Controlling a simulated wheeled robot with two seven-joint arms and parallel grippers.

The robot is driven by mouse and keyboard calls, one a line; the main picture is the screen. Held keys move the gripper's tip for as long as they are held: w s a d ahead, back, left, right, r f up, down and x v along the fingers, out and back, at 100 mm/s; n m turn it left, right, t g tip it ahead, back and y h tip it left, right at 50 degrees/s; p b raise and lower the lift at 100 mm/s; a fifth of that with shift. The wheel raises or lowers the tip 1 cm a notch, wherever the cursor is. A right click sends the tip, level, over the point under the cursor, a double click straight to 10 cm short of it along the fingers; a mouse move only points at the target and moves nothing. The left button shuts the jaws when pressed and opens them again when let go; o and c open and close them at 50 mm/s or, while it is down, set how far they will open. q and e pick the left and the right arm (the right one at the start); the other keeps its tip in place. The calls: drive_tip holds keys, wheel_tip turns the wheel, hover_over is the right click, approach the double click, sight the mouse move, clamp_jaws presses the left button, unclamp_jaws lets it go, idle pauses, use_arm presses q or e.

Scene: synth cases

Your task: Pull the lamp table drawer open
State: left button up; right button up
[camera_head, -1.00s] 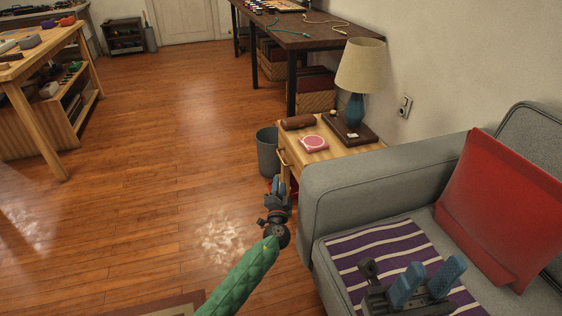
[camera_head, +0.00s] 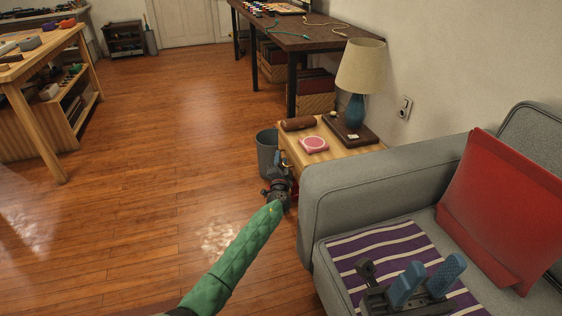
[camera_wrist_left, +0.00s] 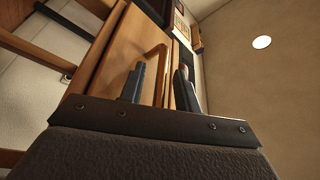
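The wooden lamp table (camera_head: 345,152) stands beside the sofa arm, carrying the lamp (camera_head: 360,70). Its drawer front (camera_wrist_left: 125,50) fills much of the left wrist view, with a brass-coloured handle (camera_wrist_left: 161,58) on it. The handle also shows in the head view (camera_head: 284,160). My left gripper (camera_wrist_left: 160,72) is open, its two dark fingers on either side of the handle's near part; I cannot tell whether they touch it. In the head view my left gripper (camera_head: 279,174) partly hides the drawer. My right gripper (camera_head: 427,280) is open and empty above the striped cloth.
A brown case (camera_head: 298,124) and a pink round item (camera_head: 314,144) lie on the table top. A grey bin (camera_head: 267,150) stands just left of the table. The grey sofa (camera_head: 350,190) is close on the right. The floor to the left is clear.

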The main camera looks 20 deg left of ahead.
use_arm(q)
drive_tip(key=shift+w, duration=0.25)
clamp_jaws()
drive_tip(key=shift+s+a, duration=0.1)
drive_tip(key=s+a+b, duration=0.4)
drive_tip(key=s+a, duration=0.6)
drive_tip(key=a, duration=0.5)
drive_tip(key=shift+s+a+b, duration=0.35)
drive_tip(key=shift+a+b, duration=0.05)
unclamp_jaws()
